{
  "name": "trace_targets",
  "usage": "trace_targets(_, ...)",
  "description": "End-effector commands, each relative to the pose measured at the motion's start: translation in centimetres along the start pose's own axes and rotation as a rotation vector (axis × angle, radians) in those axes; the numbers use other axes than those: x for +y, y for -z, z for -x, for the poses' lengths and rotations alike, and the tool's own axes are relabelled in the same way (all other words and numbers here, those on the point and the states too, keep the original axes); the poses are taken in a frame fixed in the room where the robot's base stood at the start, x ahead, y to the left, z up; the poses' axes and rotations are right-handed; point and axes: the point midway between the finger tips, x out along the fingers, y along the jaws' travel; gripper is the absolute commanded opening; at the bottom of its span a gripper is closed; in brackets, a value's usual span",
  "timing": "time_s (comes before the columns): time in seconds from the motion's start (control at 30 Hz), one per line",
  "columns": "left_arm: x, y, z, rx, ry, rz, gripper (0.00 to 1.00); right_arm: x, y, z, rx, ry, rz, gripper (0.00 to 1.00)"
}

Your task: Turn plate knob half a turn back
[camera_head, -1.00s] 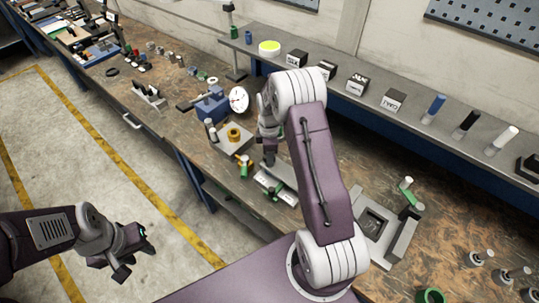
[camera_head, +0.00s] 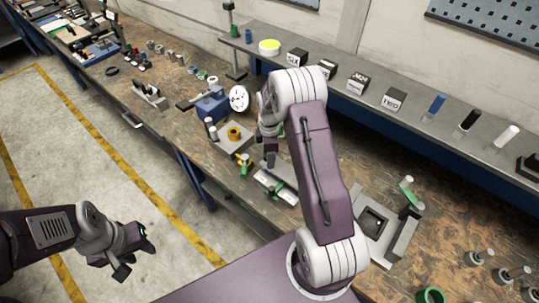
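A brass ring-like knob (camera_head: 234,134) sits on a grey plate (camera_head: 222,147) in the middle of the bench. A smaller yellow knob with a green part (camera_head: 243,161) stands at the bench's front edge. I cannot tell which one is the plate knob. My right gripper (camera_head: 269,158) points down just right of the yellow knob, over a grey fixture (camera_head: 274,188). Its fingers are partly hidden by my arm, so their opening and any contact are unclear. My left gripper (camera_head: 138,254) is open and empty over the floor, away from the bench.
A blue vise-like block (camera_head: 212,105) and a white round dial (camera_head: 239,98) stand behind the plate. A grey fixture with a dark recess (camera_head: 374,222) lies right of my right arm. A raised shelf (camera_head: 415,118) with labelled blocks runs along the back.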

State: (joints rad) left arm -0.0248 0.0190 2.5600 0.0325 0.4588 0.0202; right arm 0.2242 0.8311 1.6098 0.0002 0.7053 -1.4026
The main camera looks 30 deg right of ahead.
Motion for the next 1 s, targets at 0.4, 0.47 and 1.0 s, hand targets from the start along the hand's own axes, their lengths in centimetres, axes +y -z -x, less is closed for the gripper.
trace_targets(0.4, 0.0, -0.1, -1.0, 0.000, 0.000, 0.000, 0.36, 0.1, 0.1, 7.8, 0.000, -0.002, 0.000, 0.62)
trace_targets(0.47, 0.0, -0.1, -1.0, 0.000, 0.000, 0.000, 0.36, 0.0, 0.1, 8.4, 0.000, 0.000, 0.000, 0.62)
trace_targets(1.0, 0.0, -0.1, -1.1, 0.000, 0.000, 0.000, 0.36, 0.0, 0.2, 8.6, 0.000, 0.001, 0.005, 0.62)
